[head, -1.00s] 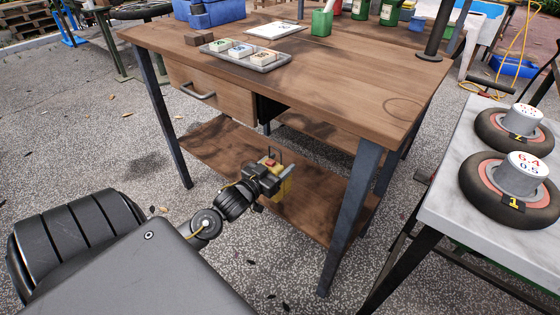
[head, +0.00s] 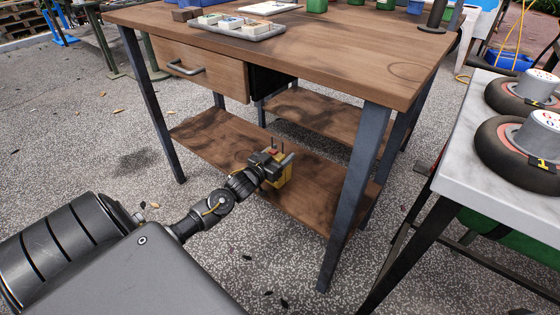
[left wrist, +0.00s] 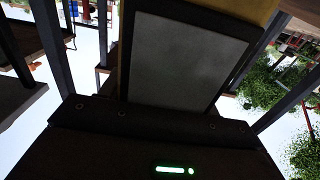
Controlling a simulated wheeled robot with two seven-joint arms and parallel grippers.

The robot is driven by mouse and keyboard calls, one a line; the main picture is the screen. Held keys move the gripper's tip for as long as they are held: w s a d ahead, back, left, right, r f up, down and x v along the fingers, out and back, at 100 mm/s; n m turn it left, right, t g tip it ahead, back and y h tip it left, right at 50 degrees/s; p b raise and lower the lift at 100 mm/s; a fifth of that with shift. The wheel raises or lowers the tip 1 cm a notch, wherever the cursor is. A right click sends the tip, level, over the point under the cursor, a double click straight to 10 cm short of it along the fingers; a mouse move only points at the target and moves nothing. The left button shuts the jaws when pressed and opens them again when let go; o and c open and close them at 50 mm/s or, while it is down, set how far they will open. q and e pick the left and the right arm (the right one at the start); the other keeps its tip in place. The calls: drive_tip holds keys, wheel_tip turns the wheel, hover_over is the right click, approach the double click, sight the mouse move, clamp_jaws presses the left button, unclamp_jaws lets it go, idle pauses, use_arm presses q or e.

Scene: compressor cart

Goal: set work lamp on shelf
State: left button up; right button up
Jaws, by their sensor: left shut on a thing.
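The work lamp (head: 282,179) is a small yellow body with a bit of red on top, at the lower shelf of the wooden workbench. My left gripper (head: 272,166) is shut on it, reaching in from the left, and hides part of it. In the left wrist view the lamp's grey panel with a black frame (left wrist: 188,60) fills the middle, close to the camera. The lower shelf (head: 225,138) is brown wood. The lamp appears over its front part; I cannot tell whether it touches the board. My right gripper is not in view.
The bench top (head: 340,62) is above the shelf, with a drawer (head: 200,66) at left and a dark front leg (head: 352,190) to the right of the lamp. A table (head: 463,165) with wheels stands at right. The shelf's left part is clear.

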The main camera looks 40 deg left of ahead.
use_arm(q)
drive_tip(key=shift+f, duration=0.45)
drive_tip(key=shift+r, duration=0.15)
drive_tip(key=o, duration=1.8)
drive_tip(key=shift+f, duration=0.2)
drive_tip(key=shift+c, duration=0.2)
